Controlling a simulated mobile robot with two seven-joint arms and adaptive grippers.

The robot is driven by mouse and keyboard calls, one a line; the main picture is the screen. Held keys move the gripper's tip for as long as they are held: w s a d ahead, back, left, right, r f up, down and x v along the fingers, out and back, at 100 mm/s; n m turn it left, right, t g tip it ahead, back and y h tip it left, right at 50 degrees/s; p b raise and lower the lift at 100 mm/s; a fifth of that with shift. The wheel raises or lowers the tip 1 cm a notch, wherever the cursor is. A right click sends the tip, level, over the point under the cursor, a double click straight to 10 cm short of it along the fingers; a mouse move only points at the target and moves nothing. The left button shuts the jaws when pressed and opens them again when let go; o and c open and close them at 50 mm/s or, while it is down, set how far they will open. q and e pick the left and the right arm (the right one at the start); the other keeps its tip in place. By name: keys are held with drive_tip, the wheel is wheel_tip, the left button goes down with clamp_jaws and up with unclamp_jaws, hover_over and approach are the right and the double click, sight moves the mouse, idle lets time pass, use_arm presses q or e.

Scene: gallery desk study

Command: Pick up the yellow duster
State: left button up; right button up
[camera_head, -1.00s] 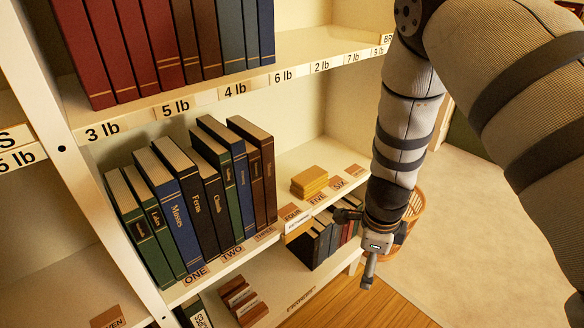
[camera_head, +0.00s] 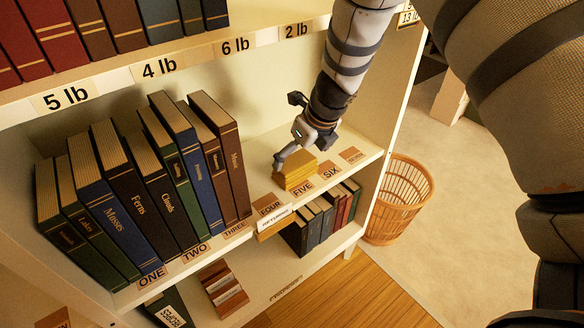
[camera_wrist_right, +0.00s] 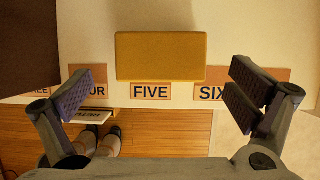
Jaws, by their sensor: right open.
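The yellow duster (camera_head: 294,171) is a folded yellow stack on the middle shelf, right of the row of upright books, behind the FIVE label. In the right wrist view the duster (camera_wrist_right: 160,56) shows as a yellow rectangle, straight ahead of and between the fingers. My right gripper (camera_head: 290,132) is at the duster's upper side in the head view, its lower finger close to the top; whether it touches I cannot tell. In the right wrist view the gripper (camera_wrist_right: 162,92) is open wide and empty, the fingers wider apart than the duster. My left gripper is not in view.
Upright books (camera_head: 118,205) lean left of the duster, the nearest brown one beside the FOUR label (camera_head: 268,206). A wicker basket (camera_head: 398,200) stands on the floor at right. Smaller books (camera_head: 312,222) stand on the shelf below.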

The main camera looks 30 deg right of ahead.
sight(297, 162)
drive_tip(key=b+x, duration=0.1)
drive_tip(key=x, duration=0.5)
drive_tip(key=shift+d, duration=0.1)
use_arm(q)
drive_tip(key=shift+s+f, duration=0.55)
use_arm(e)
drive_tip(key=shift+r, duration=0.15)
drive_tip(key=c, duration=1)
drive_tip(key=shift+r, duration=0.1)
wheel_tip(297, 162, up, 7)
drive_tip(key=shift+s+f+p, duration=0.1)
drive_tip(key=shift+s+p, duration=0.05)
drive_tip(key=shift+p, duration=0.3)
drive_tip(key=shift+s+d+r, duration=0.1)
drive_tip(key=shift+s+r, duration=0.15)
drive_tip(key=shift+s, duration=0.3)
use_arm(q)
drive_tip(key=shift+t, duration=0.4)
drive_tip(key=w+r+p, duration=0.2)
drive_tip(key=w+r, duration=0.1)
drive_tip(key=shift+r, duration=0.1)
use_arm(e)
drive_tip(key=s, duration=0.6)
drive_tip(key=s+d, duration=0.1)
drive_tip(key=s, duration=1.1)
drive_tip(key=shift+s+d+f, duration=0.15)
drive_tip(key=shift+s+f, duration=0.05)
drive_tip(key=shift+s, duration=0.05)
